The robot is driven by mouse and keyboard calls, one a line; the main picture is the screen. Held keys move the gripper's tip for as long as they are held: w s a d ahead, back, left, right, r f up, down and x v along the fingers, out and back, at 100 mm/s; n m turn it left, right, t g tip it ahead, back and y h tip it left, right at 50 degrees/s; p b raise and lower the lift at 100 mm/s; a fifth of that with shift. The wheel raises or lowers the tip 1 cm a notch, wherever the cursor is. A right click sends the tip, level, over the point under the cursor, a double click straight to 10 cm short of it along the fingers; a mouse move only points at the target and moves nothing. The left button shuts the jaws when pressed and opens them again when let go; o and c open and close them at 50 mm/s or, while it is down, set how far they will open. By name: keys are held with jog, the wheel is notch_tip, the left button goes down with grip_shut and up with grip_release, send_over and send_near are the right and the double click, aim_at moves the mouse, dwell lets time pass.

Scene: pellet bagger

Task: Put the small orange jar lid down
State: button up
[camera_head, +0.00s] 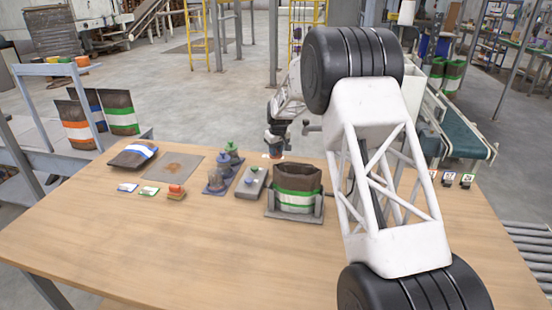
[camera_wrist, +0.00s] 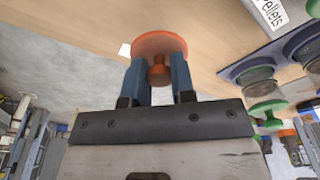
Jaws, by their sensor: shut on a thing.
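The small orange jar lid (camera_wrist: 158,58) is a round disc with a knob, seen in the wrist view. My gripper (camera_wrist: 160,78) is shut on its knob between two blue fingers, with the disc facing the wooden table. In the head view my gripper (camera_head: 274,148) is over the far part of the table, behind the open green-banded bag. The lid is too small there to make out clearly. I cannot tell whether it touches the table.
The open bag (camera_head: 297,190) stands in a grey holder in front of my gripper. Left of it are a grey block (camera_head: 252,183) with a green knob and a dark tray (camera_head: 212,190) with jars. The table's front is clear.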

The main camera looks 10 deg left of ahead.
aim_at(276, 158)
jog(key=shift+f, duration=1.9)
jog(key=shift+f, duration=0.15)
jog(key=o, duration=0.9)
jog(key=shift+r, duration=0.2)
jog(key=r, duration=0.4)
jog(key=s+d+r, duration=0.1)
jog(key=r, duration=0.6)
jog(key=shift+s+d+r, duration=0.15)
jog(key=shift+r, duration=0.25)
jog(key=shift+r, duration=0.1)
